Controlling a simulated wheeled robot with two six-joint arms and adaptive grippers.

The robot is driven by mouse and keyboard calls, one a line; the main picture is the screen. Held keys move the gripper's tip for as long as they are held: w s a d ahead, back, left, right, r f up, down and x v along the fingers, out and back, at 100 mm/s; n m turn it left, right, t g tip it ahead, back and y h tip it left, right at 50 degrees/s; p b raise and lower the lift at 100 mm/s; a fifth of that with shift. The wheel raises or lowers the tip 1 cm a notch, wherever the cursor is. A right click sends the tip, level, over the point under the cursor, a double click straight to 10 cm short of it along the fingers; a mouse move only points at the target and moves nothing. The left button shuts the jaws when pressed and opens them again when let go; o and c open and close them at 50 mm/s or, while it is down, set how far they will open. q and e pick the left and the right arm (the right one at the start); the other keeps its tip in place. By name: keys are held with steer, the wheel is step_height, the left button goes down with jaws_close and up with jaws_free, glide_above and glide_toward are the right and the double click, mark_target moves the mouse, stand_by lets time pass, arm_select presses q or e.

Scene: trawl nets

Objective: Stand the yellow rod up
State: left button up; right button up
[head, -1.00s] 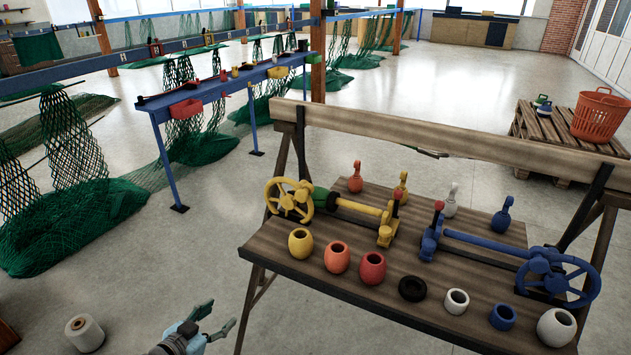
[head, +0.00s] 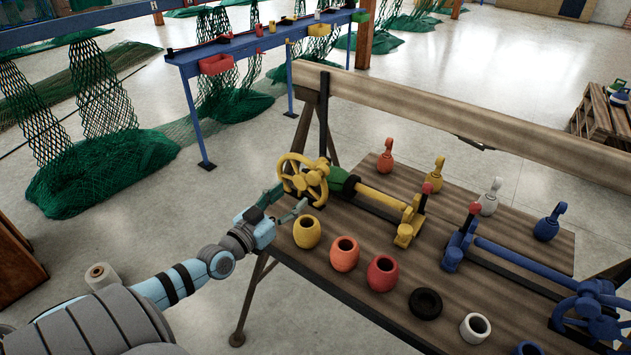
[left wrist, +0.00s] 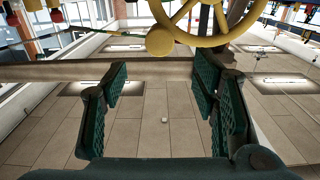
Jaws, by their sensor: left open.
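The yellow rod (head: 380,195) lies along its yellow mount on the bench, with a green part (head: 343,181) at its left end and a red-knobbed yellow stand (head: 407,225) at its right end. A yellow handwheel (head: 303,178) is at the left end of this device. The wheel also shows at the top of the left wrist view (left wrist: 190,35). My left gripper (head: 287,203) is open and empty, just left of and below the wheel, close to the bench's left edge. The wrist view shows its jaws apart with nothing held. My right gripper is out of view.
The wooden bench (head: 370,300) carries a yellow pot (head: 307,232), an orange pot (head: 344,254), a red pot (head: 381,273) and a black ring (head: 425,304) along its front. A blue rod device (head: 520,262) stands to the right. Several pins stand behind.

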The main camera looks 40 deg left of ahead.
mark_target(312, 181)
arm_select(q)
steer(key=w+b, duration=0.1)
steer(key=w, duration=0.2)
steer(key=w+b, duration=0.1)
steer(key=w, duration=0.2)
steer(key=w+f+b, duration=0.1)
steer(key=w, duration=0.2)
steer(key=shift+w+a, duration=0.1)
steer(key=shift+w, duration=0.25)
steer(key=shift+w+r+b, duration=0.25)
steer(key=shift+w+b, duration=0.05)
steer(key=shift+w, duration=0.1)
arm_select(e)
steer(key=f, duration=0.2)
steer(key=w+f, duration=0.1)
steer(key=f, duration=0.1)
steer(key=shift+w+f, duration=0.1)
arm_select(q)
steer(key=shift+c, duration=0.4)
jaws_close()
